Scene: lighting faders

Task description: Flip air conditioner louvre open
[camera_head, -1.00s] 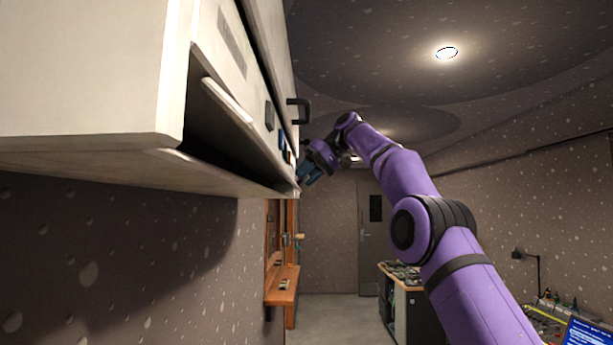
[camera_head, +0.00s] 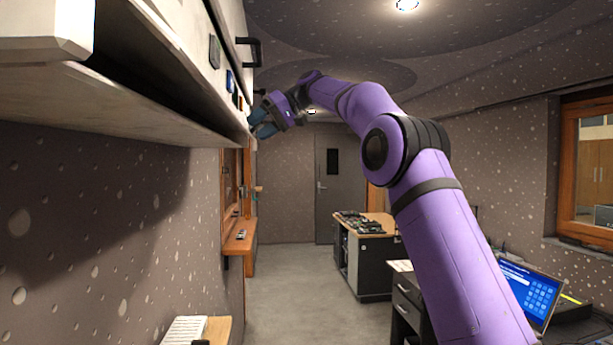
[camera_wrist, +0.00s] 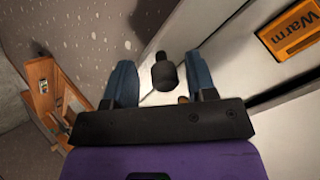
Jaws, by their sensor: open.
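The white air conditioner (camera_head: 150,122) hangs on the left wall in the head view, with a long dark opening along its front. A pale flap (camera_head: 185,20), apparently the louvre, shows at the opening's upper edge; its full outline is cut off by the frame. My gripper (camera_head: 262,122), with blue fingers, is at the unit's far end. In the wrist view my gripper (camera_wrist: 160,70) is open, its fingers on either side of a black knob-like part (camera_wrist: 163,72) in front of a white panel. Contact cannot be told. The flap cannot be identified there.
An orange "Warm" button (camera_wrist: 293,30) is on the panel. A black handle (camera_head: 250,52) sticks out above the unit's buttons. A wooden wall shelf (camera_head: 238,243) lies below. A desk with a laptop (camera_head: 522,290) is at right. The floor (camera_head: 295,285) between is clear.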

